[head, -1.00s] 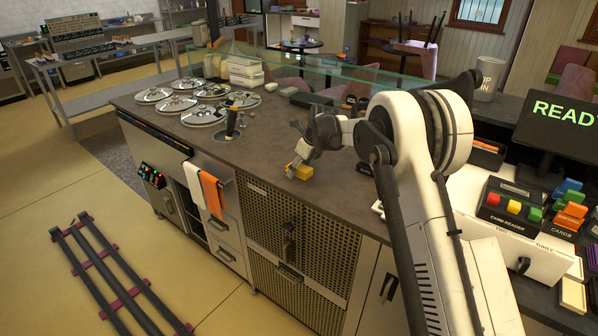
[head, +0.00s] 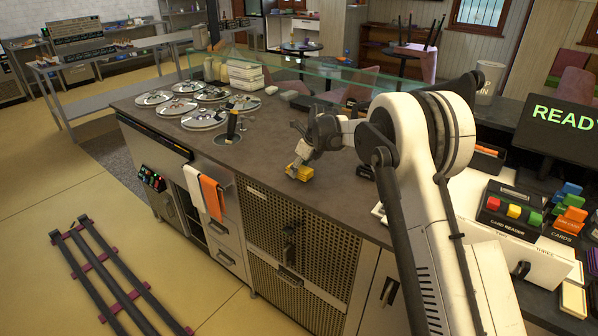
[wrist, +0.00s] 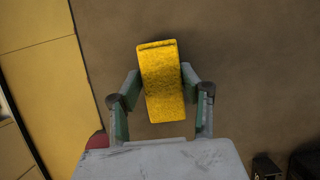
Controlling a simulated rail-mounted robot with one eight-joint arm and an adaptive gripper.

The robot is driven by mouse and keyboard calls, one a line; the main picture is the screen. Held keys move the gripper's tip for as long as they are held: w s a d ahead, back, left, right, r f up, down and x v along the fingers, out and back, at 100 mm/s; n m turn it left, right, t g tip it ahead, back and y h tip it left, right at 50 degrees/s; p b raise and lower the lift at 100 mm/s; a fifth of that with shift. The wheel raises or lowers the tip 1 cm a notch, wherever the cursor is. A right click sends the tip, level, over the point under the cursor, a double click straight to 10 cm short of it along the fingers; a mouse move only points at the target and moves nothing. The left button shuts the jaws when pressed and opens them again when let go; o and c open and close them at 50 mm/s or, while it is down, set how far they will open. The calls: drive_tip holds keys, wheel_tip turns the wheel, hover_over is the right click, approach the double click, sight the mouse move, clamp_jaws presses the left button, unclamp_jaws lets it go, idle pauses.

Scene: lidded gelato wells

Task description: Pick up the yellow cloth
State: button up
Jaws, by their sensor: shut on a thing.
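The yellow cloth (head: 304,174) is a small folded block at the front part of the dark counter in the head view. In the wrist view the yellow cloth (wrist: 162,85) stands lengthwise between the two fingers, with a fold line near its far end. My gripper (head: 296,168) is shut on it, with a finger against each long side; the fingers (wrist: 161,88) also show in the wrist view. I cannot tell whether the cloth touches the counter or is slightly above it.
Several round metal lids (head: 204,118) cover wells at the counter's left end, with a dark-handled tool (head: 232,125) beside them. A white cloth and an orange cloth (head: 211,196) hang on the counter front. A card reader (head: 508,213) stands at right. The counter (head: 270,150) left of my gripper is clear.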

drive_tip(key=r, duration=0.3)
drive_tip(key=shift+s+a+r+b, duration=0.15)
drive_tip(key=shift+s+r+b, duration=0.1)
drive_tip(key=shift+b, duration=0.1)
drive_tip(key=s+a+r+b, duration=0.1)
drive_tip(key=s+a+r, duration=0.5)
drive_tip(key=s+a, duration=0.1)
drive_tip(key=shift+s+a+r, duration=0.15)
drive_tip(key=shift+s+r, duration=0.15)
drive_tip(key=shift+s, duration=0.45)
drive_tip(key=o, duration=0.3)
drive_tip(key=c, duration=0.8)
drive_tip(key=shift+o, duration=0.2)
